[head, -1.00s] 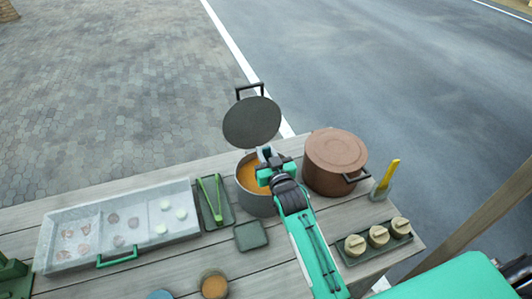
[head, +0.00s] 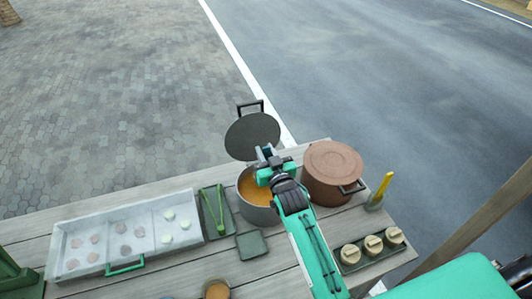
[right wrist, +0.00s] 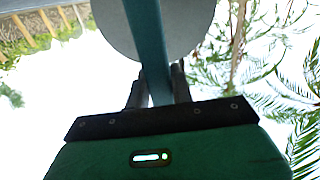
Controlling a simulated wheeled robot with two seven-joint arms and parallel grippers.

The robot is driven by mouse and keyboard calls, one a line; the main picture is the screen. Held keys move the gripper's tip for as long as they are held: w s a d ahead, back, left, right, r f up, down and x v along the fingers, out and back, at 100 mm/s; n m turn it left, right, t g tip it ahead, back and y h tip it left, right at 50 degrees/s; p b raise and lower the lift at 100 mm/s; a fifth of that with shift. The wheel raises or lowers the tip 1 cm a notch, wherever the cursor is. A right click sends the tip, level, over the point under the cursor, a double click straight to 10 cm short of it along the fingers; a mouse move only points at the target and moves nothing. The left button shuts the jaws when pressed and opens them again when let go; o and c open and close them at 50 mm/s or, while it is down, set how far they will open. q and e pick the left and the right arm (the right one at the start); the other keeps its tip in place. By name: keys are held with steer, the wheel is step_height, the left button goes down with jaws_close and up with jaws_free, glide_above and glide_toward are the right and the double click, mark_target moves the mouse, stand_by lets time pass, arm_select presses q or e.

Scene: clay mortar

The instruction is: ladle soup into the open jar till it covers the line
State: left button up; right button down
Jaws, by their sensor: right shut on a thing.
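The grey pot (head: 259,214) stands open at the table's back edge, with orange soup (head: 249,188) inside. My right gripper (head: 266,164) is above the pot's far right part. It is shut on a blue-grey handle, which I take for the ladle (right wrist: 146,40); the handle runs up between the fingers in the right wrist view. The ladle's bowl is hidden, so I cannot tell whether it holds soup. An open jar (head: 217,291) with an orange-brown inside is cut off by the bottom edge; its line does not show. My left gripper is not in view.
The pot's round lid (head: 252,136) stands raised behind it. A brown lidded pot (head: 333,174) is close on the right, with a yellow-handled tool in a holder (head: 375,201). Lidded jars sit on a tray (head: 350,268). A metal tray (head: 82,268) and green tongs (head: 211,208) are left.

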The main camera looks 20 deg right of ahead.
steer(key=shift+r+p, duration=1.65)
steer(key=shift+r, duration=0.55)
steer(key=shift+f, duration=0.15)
